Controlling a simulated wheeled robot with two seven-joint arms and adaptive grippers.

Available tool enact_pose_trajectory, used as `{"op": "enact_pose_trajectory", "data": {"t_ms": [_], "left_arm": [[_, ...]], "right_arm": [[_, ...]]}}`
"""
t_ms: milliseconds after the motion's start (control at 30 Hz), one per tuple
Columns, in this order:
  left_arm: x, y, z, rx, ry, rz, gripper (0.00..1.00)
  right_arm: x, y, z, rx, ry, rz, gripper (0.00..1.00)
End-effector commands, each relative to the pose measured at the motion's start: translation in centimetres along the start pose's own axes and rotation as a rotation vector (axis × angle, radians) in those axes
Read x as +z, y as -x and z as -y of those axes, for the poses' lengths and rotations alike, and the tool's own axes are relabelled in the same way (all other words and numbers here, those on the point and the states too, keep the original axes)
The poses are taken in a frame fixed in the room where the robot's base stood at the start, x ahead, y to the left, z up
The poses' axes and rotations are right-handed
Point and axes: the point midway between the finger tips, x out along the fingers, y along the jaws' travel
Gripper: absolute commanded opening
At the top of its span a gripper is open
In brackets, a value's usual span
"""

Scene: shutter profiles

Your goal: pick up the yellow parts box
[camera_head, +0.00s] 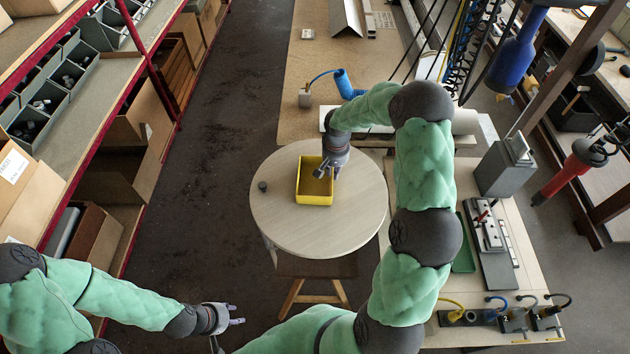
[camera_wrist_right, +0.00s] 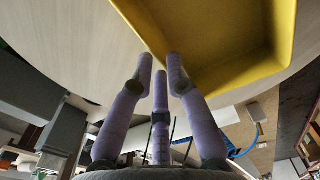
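The yellow parts box (camera_head: 314,199) sits on the round light wood table, open side up. My right gripper (camera_head: 327,174) is over the box's right side, and its fingers point down toward it. In the right wrist view the yellow box (camera_wrist_right: 222,45) lies beyond the fingertips, toward the upper right. I cannot tell whether the fingers touch the box. My left gripper (camera_head: 228,318) is open and empty at the bottom, far from the box.
The round table (camera_head: 285,225) also holds a small dark cylinder (camera_head: 262,186) left of the box. A wooden stool (camera_head: 316,267) stands below the table's near edge. Workbenches with fixtures (camera_head: 486,232) are at right. Shelves with grey bins (camera_head: 70,75) are at left, with open floor between.

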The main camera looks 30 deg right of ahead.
Motion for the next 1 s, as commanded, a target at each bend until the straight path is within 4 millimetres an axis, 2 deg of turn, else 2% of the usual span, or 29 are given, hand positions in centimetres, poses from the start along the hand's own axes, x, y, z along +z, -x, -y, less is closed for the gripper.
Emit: {"op": "enact_pose_trajectory", "data": {"t_ms": [33, 233, 500, 567, 600, 1000], "left_arm": [[0.0, 0.2, -0.1, 0.000, 0.000, 0.001, 0.40], [0.0, 0.5, -0.2, 0.000, 0.000, 0.000, 0.40], [0.0, 0.5, -0.2, 0.000, 0.000, 0.000, 0.40], [0.0, 0.5, -0.2, 0.000, 0.000, 0.000, 0.40], [0.0, 0.5, -0.2, 0.000, 0.000, 0.000, 0.40], [0.0, 0.5, -0.2, 0.000, 0.000, 0.000, 0.40]], "right_arm": [[1.3, -2.0, 0.0, 0.006, 0.006, 0.034, 0.16], [1.1, -3.9, 0.0, 0.005, 0.005, 0.027, 0.16], [1.1, -4.2, 0.0, 0.004, 0.005, 0.026, 0.16], [1.1, -4.2, 0.0, 0.004, 0.004, 0.026, 0.02], [1.1, -4.2, 0.0, 0.004, 0.004, 0.025, 0.00], [1.0, -4.1, 0.0, 0.004, 0.004, 0.024, 0.00]]}}
